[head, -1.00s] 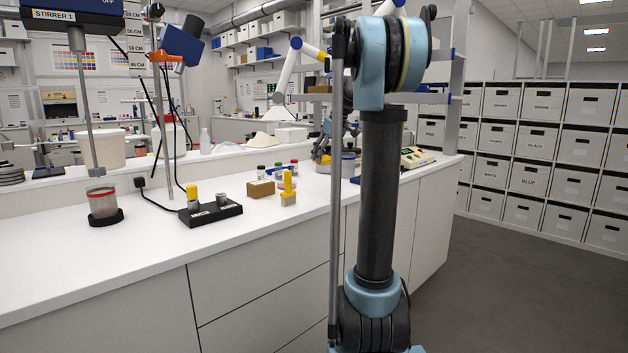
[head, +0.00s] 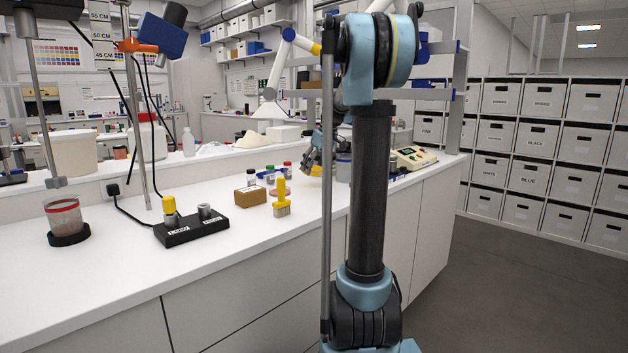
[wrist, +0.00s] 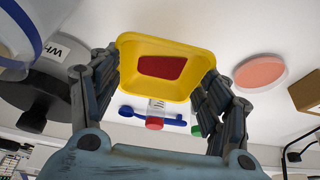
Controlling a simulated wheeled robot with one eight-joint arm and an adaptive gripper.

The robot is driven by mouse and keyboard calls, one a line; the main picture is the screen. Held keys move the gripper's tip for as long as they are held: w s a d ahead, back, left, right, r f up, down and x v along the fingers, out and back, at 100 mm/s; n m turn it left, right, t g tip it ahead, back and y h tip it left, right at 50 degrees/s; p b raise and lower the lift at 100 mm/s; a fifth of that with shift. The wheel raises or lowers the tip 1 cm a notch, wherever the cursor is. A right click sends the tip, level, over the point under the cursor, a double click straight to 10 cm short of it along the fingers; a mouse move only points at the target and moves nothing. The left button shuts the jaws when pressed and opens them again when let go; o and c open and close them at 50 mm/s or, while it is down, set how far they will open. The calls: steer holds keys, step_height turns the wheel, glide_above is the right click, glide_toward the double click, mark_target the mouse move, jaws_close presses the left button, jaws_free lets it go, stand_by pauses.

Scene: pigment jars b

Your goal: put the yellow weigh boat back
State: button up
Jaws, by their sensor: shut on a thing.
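The yellow weigh boat (wrist: 150,45) is in my gripper (wrist: 165,75), one finger at its left side and one at its right. A patch of red (wrist: 162,67) shows inside it. In the head view, a small piece of the yellow boat (head: 316,171) shows beside my gripper (head: 313,157), above the far part of the white counter. My arm column hides part of the area to its right. A pale red disc (wrist: 259,71) lies on the counter, apart from the boat.
A brown block (head: 250,197), a yellow-handled brush (head: 282,200) and several small jars (head: 270,175) stand left of my gripper. A black LOW/HIGH stand (head: 192,228) is farther left. In the wrist view, a blue-handled brush (wrist: 152,118) lies near a red-capped jar (wrist: 155,122).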

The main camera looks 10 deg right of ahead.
mark_target(316, 176)
steer(key=shift+s+d+f, duration=0.1)
steer(key=shift+f, duration=2.05)
steer(key=o, duration=0.8)
steer(key=shift+o, duration=0.2)
steer(key=shift+r, duration=0.1)
steer(key=v, duration=1.2)
